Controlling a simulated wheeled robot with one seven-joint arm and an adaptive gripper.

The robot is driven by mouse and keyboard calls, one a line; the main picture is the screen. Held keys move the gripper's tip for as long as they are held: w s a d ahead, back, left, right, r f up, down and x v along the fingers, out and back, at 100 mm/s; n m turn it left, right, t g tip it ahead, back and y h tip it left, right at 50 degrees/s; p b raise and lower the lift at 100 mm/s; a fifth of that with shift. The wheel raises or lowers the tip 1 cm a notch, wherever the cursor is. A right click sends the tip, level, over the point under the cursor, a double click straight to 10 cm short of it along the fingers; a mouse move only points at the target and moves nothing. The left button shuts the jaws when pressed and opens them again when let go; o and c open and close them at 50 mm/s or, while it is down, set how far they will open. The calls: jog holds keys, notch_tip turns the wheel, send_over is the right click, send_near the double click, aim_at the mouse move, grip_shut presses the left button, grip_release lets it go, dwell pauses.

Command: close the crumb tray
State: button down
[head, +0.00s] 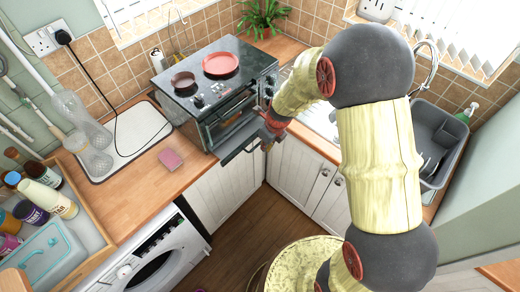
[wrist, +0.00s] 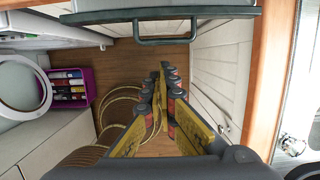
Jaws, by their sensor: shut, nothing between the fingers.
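The black toaster oven (head: 215,85) stands on the wooden counter at the back. A flat dark grey panel (head: 236,143), which looks like the crumb tray, sticks out low from its front past the counter edge. In the wrist view a grey panel with a bar handle (wrist: 165,40) crosses the top; I take it for the same tray. My gripper (head: 266,145) is by the outer right end of the panel in the head view. In the wrist view my gripper (wrist: 167,70) is shut and empty, its tips apart in the picture from the handle. Contact cannot be told in the head view.
A red plate (head: 220,64) and a small dark pan (head: 183,80) sit on the oven. A pink sponge (head: 171,159) lies on the counter. White cupboards (head: 298,172) and a washing machine (head: 150,262) stand below. The wooden floor (head: 235,232) in front is mostly clear.

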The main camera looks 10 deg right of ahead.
jog(key=s+d+p+v, duration=0.1)
jog(key=d+p+v, duration=0.15)
jog(key=v, duration=0.65)
jog(key=a+x, duration=0.1)
jog(key=x, duration=0.6)
jog(key=w+a+b+x, duration=0.1)
jog(key=x, duration=0.6)
jog(key=shift+w+a+r+t, duration=0.25)
jog(key=shift+a+t, duration=0.05)
